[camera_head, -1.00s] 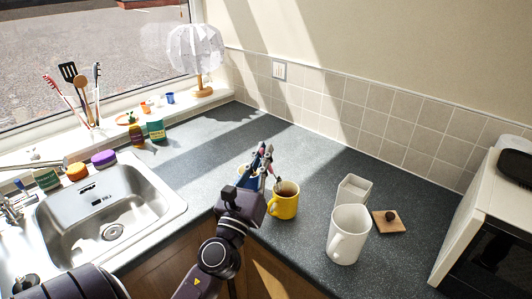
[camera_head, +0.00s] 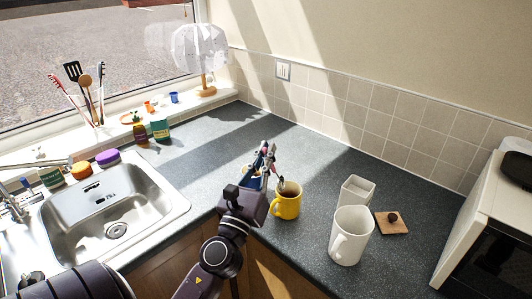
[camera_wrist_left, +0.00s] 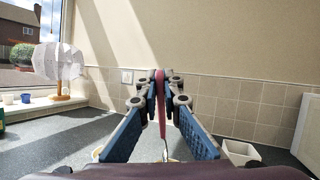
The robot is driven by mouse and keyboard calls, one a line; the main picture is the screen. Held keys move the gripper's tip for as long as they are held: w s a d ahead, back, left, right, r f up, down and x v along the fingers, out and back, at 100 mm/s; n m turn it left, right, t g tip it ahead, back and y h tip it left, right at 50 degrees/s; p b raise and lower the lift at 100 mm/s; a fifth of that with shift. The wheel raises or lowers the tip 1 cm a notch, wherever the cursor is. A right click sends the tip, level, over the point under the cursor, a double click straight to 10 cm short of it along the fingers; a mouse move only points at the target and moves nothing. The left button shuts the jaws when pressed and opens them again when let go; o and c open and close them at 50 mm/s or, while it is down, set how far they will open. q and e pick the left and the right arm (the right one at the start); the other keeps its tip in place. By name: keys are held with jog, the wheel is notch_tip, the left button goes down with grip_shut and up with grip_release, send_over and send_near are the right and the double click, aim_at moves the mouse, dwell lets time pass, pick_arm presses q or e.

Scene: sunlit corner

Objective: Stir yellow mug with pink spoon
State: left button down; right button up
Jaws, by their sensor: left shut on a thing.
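The yellow mug (camera_head: 286,207) stands upright on the dark counter, right of my left gripper. My left gripper (camera_head: 267,160) is shut on the pink spoon, just above and to the left of the mug. In the left wrist view the pink spoon (camera_wrist_left: 161,100) is upright between the blue finger pads. Its lower end goes down toward the mug's opening, but the gripper hides much of it, and I cannot tell how deep it sits. My right gripper is not in view.
A white mug (camera_head: 350,236), a small white square container (camera_head: 356,191) and a wooden coaster-like piece (camera_head: 392,225) stand to the right. A white microwave-like box (camera_head: 465,230) is at the far right. The sink (camera_head: 165,208) is left. The counter behind the gripper is clear.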

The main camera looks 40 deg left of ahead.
pick_arm(q)
jog(key=shift+r+p, duration=2.55)
jog(key=shift+r, duration=0.05)
jog(key=shift+f, duration=0.1)
